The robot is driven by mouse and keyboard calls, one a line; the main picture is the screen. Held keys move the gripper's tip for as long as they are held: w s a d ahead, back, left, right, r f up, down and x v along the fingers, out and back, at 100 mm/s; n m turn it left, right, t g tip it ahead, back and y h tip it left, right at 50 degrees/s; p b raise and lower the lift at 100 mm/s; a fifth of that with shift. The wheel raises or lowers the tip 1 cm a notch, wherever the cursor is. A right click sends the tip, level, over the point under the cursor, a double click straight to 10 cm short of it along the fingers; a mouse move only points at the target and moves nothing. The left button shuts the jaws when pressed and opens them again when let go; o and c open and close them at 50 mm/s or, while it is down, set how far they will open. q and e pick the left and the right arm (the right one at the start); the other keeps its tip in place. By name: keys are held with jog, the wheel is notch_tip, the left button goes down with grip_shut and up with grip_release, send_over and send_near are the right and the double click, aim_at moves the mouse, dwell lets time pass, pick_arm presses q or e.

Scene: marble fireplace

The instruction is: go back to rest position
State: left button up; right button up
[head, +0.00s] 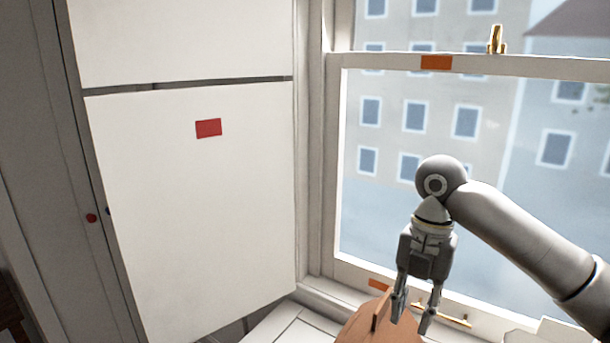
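My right gripper (411,324) hangs below its wrist at the lower right of the head view, pointing down. Its two fingers are apart, and I see nothing held between them. Behind and left of the fingertips is a brown wooden-looking object (364,328), cut off by the bottom edge. I cannot tell whether the fingers touch it. My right arm comes in from the right, in front of the window (335,180). My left gripper is not in view.
A white panel (190,220) with a red patch (208,128) stands at the left. The window has orange patches (436,62), a brass latch (496,40) at the top and a brass handle (445,315) low down. A white sill (290,328) runs below.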

jog(key=s+a+f+m+t+y, duration=0.1)
jog(key=s+a+f+m, duration=0.3)
jog(key=f, duration=0.4)
jog(key=s+a+f+m+t+y, duration=0.1)
jog(key=s+a+f+m, duration=0.25)
jog(key=f, duration=0.35)
jog(key=s+a+f+m+t+y, duration=0.1)
jog(key=s+a+f+m, duration=0.25)
jog(key=f, duration=0.45)
jog(key=s+d+f+m+t+h, duration=0.1)
jog(key=s+d+f+m+h, duration=0.15)
jog(key=s+d+m, duration=0.5)
jog(key=s+d+f+m+t+h, duration=0.1)
jog(key=s+d+f+m, duration=0.3)
jog(key=s+d+m, duration=0.4)
notch_tip(320, 180, down, 27)
jog(key=a+g, duration=0.2)
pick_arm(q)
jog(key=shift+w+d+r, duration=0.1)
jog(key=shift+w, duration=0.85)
pick_arm(e)
jog(key=s+d+f, duration=0.2)
jog(key=s+f, duration=1.3)
jog(key=s, duration=0.2)
jog(key=shift+d+g, duration=0.4)
